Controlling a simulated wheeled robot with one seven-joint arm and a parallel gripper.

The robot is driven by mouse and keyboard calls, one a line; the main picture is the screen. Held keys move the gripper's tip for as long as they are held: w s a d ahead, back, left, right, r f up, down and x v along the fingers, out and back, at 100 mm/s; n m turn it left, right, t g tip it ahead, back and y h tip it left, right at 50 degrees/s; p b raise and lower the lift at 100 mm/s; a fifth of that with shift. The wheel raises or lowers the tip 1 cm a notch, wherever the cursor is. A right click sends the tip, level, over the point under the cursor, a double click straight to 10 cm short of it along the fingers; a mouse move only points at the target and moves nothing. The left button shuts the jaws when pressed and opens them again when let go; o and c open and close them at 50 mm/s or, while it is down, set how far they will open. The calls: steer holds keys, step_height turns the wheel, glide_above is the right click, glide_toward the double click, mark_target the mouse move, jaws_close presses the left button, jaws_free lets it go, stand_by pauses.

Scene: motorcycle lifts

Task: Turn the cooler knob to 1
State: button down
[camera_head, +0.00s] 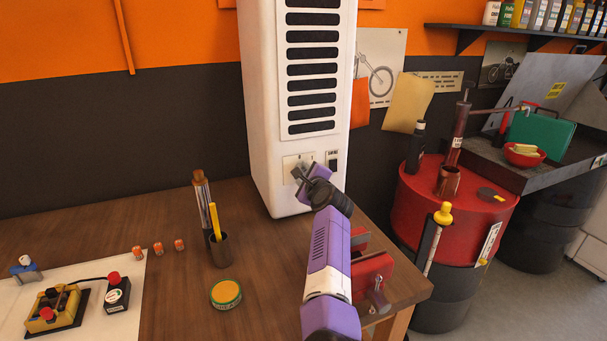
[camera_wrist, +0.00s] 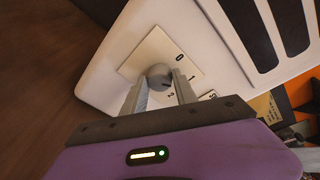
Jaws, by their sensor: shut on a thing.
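The cooler (camera_head: 257,100) is a tall white unit with black vent slots, standing on the wooden table against the wall. Its round grey knob (camera_wrist: 158,76) sits on a cream dial plate (camera_wrist: 147,47) with dark numerals; a 0 and a 1 can be made out in the wrist view. My gripper (camera_head: 301,174) reaches the lower front of the cooler. In the wrist view my gripper (camera_wrist: 160,84) has its two fingers on either side of the knob, shut on it. The knob's pointer is not clear.
A dark switch (camera_head: 333,159) is right of the dial. A red vise (camera_head: 372,275) sits at the table edge by my arm. A dark cup (camera_head: 219,250) with tools and a green-yellow tin (camera_head: 226,293) stand to the left. A red drum (camera_head: 407,199) is at right.

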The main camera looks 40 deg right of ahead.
steer(key=c, duration=1)
jaws_free()
steer(key=shift+f, duration=0.1)
steer(key=shift+o, duration=0.2)
steer(key=shift+s, duration=0.1)
steer(key=v, duration=0.7)
steer(key=shift+s+a+b, duration=0.15)
steer(key=shift+s+b, duration=0.15)
steer(key=shift+b, duration=0.1)
